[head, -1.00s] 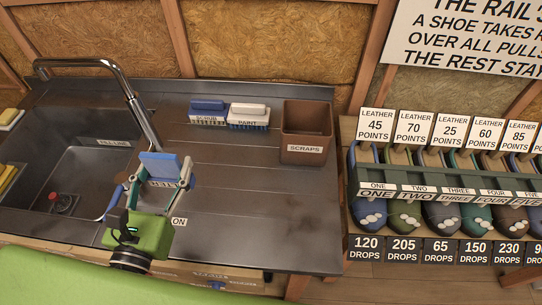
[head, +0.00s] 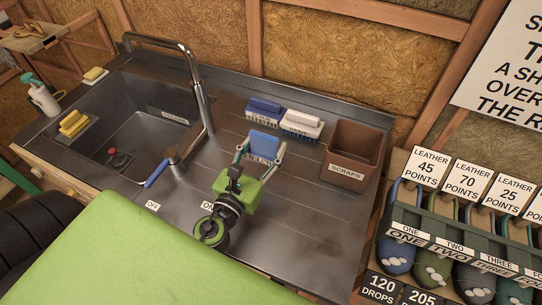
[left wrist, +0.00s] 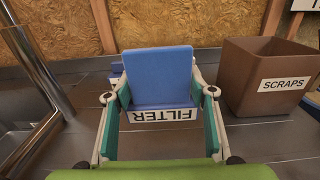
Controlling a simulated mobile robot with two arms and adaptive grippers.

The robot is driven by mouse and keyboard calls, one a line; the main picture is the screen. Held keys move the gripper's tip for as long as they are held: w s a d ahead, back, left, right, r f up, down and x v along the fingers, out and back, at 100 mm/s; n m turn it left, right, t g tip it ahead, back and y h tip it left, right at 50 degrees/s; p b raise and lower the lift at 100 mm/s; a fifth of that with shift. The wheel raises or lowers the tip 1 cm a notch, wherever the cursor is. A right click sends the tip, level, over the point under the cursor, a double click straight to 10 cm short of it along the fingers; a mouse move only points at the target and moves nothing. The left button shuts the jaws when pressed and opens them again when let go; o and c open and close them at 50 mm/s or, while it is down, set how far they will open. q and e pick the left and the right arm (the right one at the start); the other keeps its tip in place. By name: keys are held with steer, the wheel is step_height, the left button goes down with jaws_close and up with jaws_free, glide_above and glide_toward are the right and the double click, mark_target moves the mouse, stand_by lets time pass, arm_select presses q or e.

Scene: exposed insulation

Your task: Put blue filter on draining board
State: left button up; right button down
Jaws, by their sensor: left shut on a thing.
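The blue filter (head: 264,144) is a blue block with a white label reading FILTER; it also shows in the left wrist view (left wrist: 157,75), with the label upside down. My left gripper (head: 260,154) is shut on it, one finger on each side. It is over the dark draining board (head: 310,215), right of the sink. I cannot tell how far the filter is above the board. My right gripper is not in view.
The tap (head: 200,95) and a blue-handled tool (head: 158,168) are to the left. The board's front right is clear.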

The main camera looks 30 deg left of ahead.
mark_target(265, 156)
arm_select(q)
steer(key=shift+w+d+f+b, duration=0.1)
steer(key=shift+w+f+b, duration=0.1)
steer(key=shift+w+f, duration=0.35)
steer(key=shift+w+d+f+b, duration=0.15)
steer(key=shift+w+f, duration=0.2)
steer(key=shift+f, duration=0.35)
steer(key=f, duration=0.1)
steer(key=f+b, duration=0.2)
steer(key=shift+w+f, duration=0.15)
steer(key=shift+w, duration=0.15)
steer(key=shift+f, duration=0.1)
steer(key=shift+f+b, duration=0.1)
steer(key=shift+b, duration=0.25)
steer(key=shift+f, duration=0.15)
steer(key=o, duration=1.1)
